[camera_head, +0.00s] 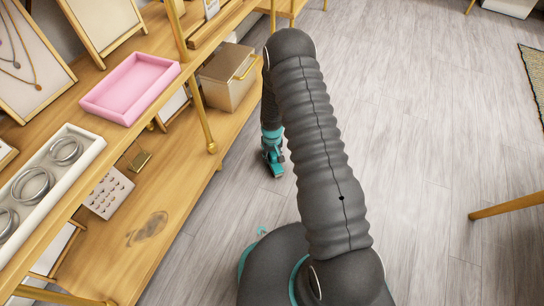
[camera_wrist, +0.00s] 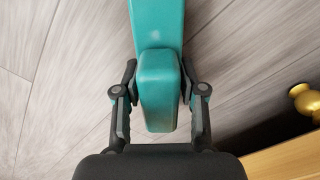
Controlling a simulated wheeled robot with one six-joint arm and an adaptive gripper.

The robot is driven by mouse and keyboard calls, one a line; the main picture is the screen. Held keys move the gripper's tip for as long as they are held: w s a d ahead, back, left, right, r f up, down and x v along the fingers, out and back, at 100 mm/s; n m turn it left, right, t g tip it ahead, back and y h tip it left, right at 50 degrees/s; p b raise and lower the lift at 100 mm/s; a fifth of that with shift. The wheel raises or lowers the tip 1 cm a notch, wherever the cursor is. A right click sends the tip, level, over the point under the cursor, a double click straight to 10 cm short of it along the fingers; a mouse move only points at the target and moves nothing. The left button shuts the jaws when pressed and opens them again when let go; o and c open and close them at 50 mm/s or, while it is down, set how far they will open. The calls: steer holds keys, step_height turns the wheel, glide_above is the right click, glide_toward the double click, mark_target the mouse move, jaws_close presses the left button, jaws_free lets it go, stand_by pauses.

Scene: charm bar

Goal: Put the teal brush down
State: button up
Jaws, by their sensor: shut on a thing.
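The teal brush (camera_wrist: 158,28) is between the fingers of my gripper (camera_wrist: 158,82) in the wrist view. Its teal body runs from the top edge of the picture to a thicker, rounded end between the fingers. My gripper is shut on it. Grey floorboards show behind the brush. In the head view my gripper (camera_head: 273,160) hangs low over the floor, just right of the wooden shelves. There it is small, and I cannot tell the brush apart from the teal parts of my arm.
The wooden shelf unit (camera_head: 205,165) on the left holds a pink tray (camera_head: 130,88), a white tray (camera_head: 88,150) with several rings, and a beige box (camera_head: 228,78). A dark smudge (camera_head: 147,228) marks the lower shelf. The grey floor (camera_head: 420,110) at right is mostly clear.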

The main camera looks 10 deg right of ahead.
steer(key=shift+f, duration=0.15)
steer(key=o, duration=1)
